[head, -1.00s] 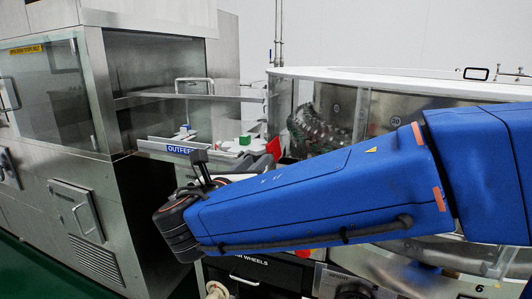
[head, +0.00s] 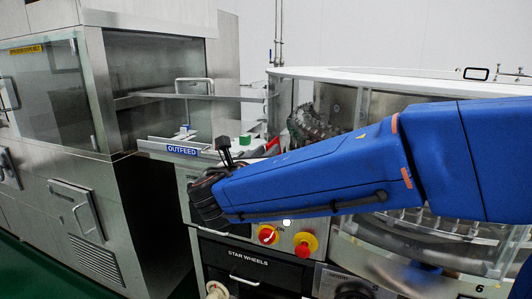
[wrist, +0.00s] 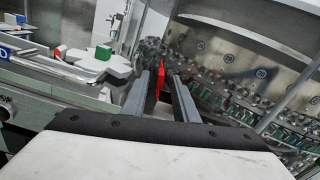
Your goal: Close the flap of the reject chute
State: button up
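A red upright panel (wrist: 161,82) shows in the wrist view, seen through the gap between the fingers of my gripper (wrist: 163,76). It may be the flap of the reject chute, but no label shows. The fingers are apart, and I cannot tell whether they touch the panel. In the head view a red piece (head: 272,145) shows just above my forearm, beside the outfeed, its lower part hidden. My fingers are hidden there behind my arm.
The outfeed (head: 182,150) with a green block (head: 245,140) lies left of the red piece. A round glass-guarded washer (head: 345,105) stands behind my arm. A steel cabinet (head: 70,150) stands left.

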grip_shut()
jog(key=shift+d+m, duration=0.1)
jog(key=shift+m, duration=0.2)
jog(key=s+d+f+m, duration=0.1)
jog(key=d+f+m, duration=0.1)
jog(key=m, duration=0.7)
jog(key=s+d+f+m, duration=0.1)
jog(key=d+f+m, duration=0.1)
jog(key=m, duration=0.8)
jog(key=shift+d+f+m, duration=0.3)
jog(key=shift+d+f, duration=0.1)
jog(key=shift+d, duration=0.35)
grip_release()
